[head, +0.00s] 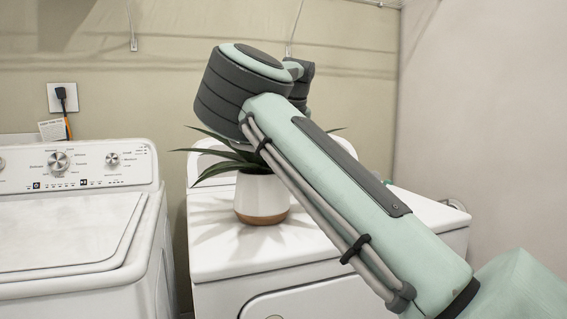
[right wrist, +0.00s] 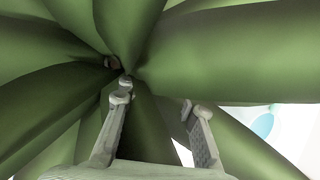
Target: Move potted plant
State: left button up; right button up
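The potted plant (head: 263,200) has long green leaves and a white pot with a brown base. It stands upright on top of the white machine at the right in the head view. My right arm crosses in front of it and hides part of the leaves. In the right wrist view my right gripper (right wrist: 155,98) is open, its two fingers spread apart among the green leaves (right wrist: 210,65) close to where they meet. The pot cannot be made out there. My right gripper is hidden in the head view. My left gripper is not in view.
The white machine (head: 225,262) under the plant has bare top surface around the pot. A washer with knobs (head: 75,230) stands to its left, with a narrow gap between. A wall outlet with a plug (head: 62,97) is behind the washer. A wall closes the right side.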

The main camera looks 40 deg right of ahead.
jog(key=v, duration=1.2)
jog(key=shift+s+d, duration=0.1)
